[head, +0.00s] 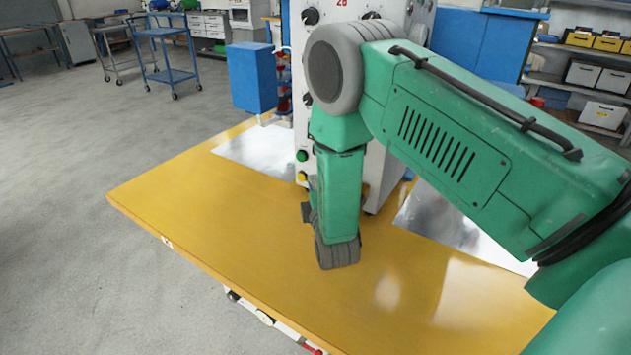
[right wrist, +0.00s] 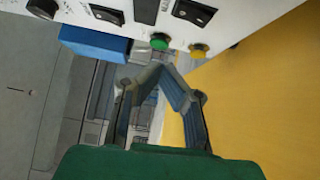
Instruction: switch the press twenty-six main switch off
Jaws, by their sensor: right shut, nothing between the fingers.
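The press (head: 300,60) is a white cabinet with a red number at its top that looks like 26, partly cut off. My right arm hides much of its front. In the right wrist view its panel (right wrist: 232,22) carries black rocker switches, one of them (right wrist: 190,13) beside lettering too small to read surely. A green button (right wrist: 159,42) and a yellow button (right wrist: 198,50) sit near the panel's edge. My right gripper (right wrist: 157,70) is shut and empty, its fingertips close to the green button; contact cannot be told. In the head view my right gripper (head: 309,205) is mostly hidden behind my wrist.
The press stands on a yellow table (head: 200,215) with metal sheets (head: 258,150) on both sides. A blue box (head: 250,78) is beside the press. The table's left part is clear. A blue cart (head: 168,65) and shelves (head: 592,75) stand farther back.

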